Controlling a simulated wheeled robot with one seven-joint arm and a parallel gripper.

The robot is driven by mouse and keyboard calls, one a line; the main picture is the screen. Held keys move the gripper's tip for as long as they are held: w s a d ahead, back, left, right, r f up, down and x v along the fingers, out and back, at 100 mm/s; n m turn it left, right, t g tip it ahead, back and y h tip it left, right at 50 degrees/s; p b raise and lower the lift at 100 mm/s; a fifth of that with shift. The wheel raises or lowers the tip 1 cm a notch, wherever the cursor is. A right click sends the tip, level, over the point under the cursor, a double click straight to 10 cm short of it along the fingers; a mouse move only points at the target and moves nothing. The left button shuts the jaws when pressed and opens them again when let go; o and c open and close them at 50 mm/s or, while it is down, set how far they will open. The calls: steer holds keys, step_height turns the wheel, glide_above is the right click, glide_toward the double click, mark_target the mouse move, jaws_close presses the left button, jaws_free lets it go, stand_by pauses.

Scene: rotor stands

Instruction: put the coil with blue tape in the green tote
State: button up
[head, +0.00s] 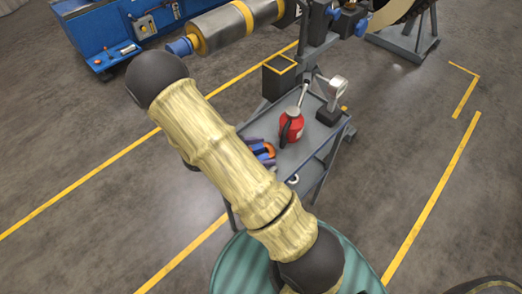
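Several small blue, purple and orange pieces (264,151) lie close together at the left side of the grey cart (318,158). They look like taped coils, but my arm covers part of them, and I cannot tell which one has the blue tape. A small pale ring (293,180) lies near the cart's front edge. My sleeved arm crosses the middle of the view, and my gripper does not show.
A red oil can (291,128) and a gauge on a dark stand (331,103) stand on the cart. An open dark bin (279,77) is at its back. A rotor (222,28) and a blue machine (103,30) are behind.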

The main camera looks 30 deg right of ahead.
steer(key=shift+o, duration=0.4)
steer(key=shift+r, duration=0.2)
steer(key=v, duration=1.2)
steer(key=shift+s+f+p, duration=0.1)
steer(key=shift+p, duration=0.3)
steer(key=shift+s+d+m, duration=0.2)
steer(key=shift+s+m, duration=0.1)
steer(key=s+d+r+m+t+y, duration=0.1)
steer(key=s+r+m+y, duration=0.2)
steer(key=m+y, duration=0.3)
steer(key=s+d+r+m+t+y, duration=0.1)
steer(key=s+r+m+y, duration=0.3)
steer(key=m, duration=0.6)
step_height(320, 180, up, 3)
steer(key=t+y, duration=0.1)
steer(key=y, duration=0.2)
steer(key=shift+d+f+m, duration=0.25)
steer(key=shift+d+m, duration=0.15)
